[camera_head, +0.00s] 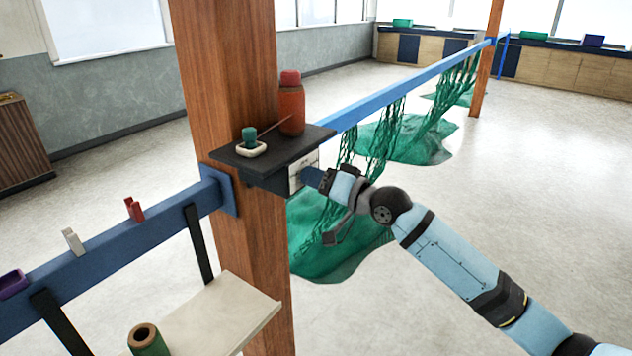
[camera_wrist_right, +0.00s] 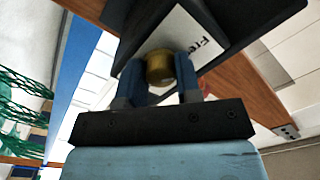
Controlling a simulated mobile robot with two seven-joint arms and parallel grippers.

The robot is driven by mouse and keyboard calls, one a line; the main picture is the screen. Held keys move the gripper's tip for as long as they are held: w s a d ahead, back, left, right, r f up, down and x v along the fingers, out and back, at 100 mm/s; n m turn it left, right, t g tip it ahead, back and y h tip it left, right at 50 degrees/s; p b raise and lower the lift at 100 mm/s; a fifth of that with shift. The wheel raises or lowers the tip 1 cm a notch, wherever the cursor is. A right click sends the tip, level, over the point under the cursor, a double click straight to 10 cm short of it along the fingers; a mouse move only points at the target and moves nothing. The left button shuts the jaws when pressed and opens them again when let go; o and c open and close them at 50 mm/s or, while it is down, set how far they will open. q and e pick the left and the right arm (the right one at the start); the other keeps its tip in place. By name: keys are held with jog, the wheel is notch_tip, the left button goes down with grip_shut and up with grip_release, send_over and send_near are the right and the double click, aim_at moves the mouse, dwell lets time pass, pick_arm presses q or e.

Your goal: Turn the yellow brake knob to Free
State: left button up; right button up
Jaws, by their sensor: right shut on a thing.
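The yellow brake knob (camera_wrist_right: 159,67) shows in the right wrist view as a small brassy cylinder on a dark box. A white label plate (camera_wrist_right: 180,36) lies behind it, with part of the word "Free" readable. My right gripper (camera_wrist_right: 162,78) is shut on the knob, one blue finger on each side. In the head view, my right gripper (camera_head: 311,178) reaches the box under the black shelf (camera_head: 274,147) on the wooden post and hides the knob. The white label (camera_head: 302,165) shows just above the fingers. Which way the knob points cannot be told. My left gripper is not in view.
An orange bottle (camera_head: 291,108) and a green spool on a white dish (camera_head: 250,149) stand on the black shelf. A blue rail (camera_head: 400,86) with green nets (camera_head: 395,135) runs behind. A pale shelf (camera_head: 225,315) juts out at lower left. The floor at right is clear.

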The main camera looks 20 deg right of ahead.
jog(key=shift+r, duration=0.1)
dwell(0.5)
jog(key=o, duration=0.9)
jog(key=b+v, duration=0.2)
jog(key=v, duration=1.1)
jog(key=shift+s+d+b, duration=0.25)
jog(key=shift+s+b, duration=0.05)
jog(key=shift+b, duration=0.05)
